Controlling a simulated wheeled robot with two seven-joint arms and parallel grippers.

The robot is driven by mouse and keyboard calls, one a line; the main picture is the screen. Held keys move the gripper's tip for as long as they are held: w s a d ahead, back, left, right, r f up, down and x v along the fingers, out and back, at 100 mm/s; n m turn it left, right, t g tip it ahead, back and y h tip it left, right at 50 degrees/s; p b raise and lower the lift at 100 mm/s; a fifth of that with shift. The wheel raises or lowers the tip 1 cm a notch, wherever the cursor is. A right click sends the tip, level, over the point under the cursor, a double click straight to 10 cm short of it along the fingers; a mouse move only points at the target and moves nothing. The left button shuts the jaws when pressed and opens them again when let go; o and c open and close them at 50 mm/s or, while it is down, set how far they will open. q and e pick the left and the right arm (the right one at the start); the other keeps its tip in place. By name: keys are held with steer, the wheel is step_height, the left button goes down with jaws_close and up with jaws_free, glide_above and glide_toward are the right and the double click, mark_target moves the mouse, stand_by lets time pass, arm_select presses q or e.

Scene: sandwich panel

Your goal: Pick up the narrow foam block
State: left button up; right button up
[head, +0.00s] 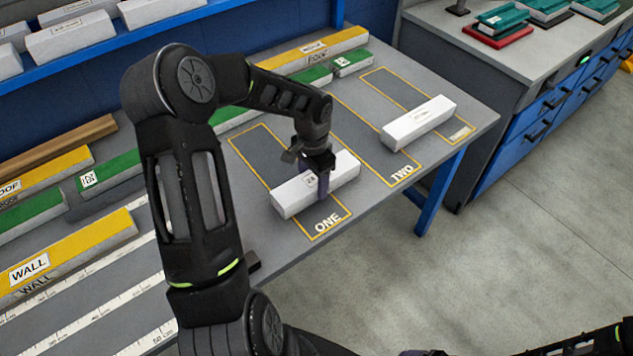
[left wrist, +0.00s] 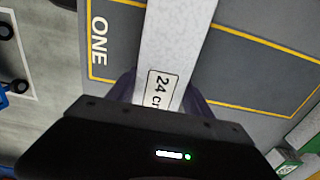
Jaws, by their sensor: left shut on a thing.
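A white foam block (head: 339,172) with a "24 cm" label lies across the yellow outline marked ONE. My left gripper (head: 315,172) comes down over it from above and is shut on it near its middle. The same block (left wrist: 176,40) runs between the dark fingers in the left wrist view. I cannot tell whether it is clear of the table.
The grey table (head: 262,262) carries yellow WALL (head: 75,255) and ROOF (head: 325,47) panels, green strips and a ruler scale at left and back. A blue shelf with white blocks (head: 70,36) stands behind. A workbench (head: 425,20) is at the right, with bare floor between.

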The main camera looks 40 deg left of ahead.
mark_target(313, 179)
arm_select(q)
steer(key=shift+c, duration=1.4)
steer(key=shift+r, duration=0.1)
step_height(313, 179, up, 10)
steer(key=shift+f+b, duration=0.1)
steer(key=shift+b, duration=0.45)
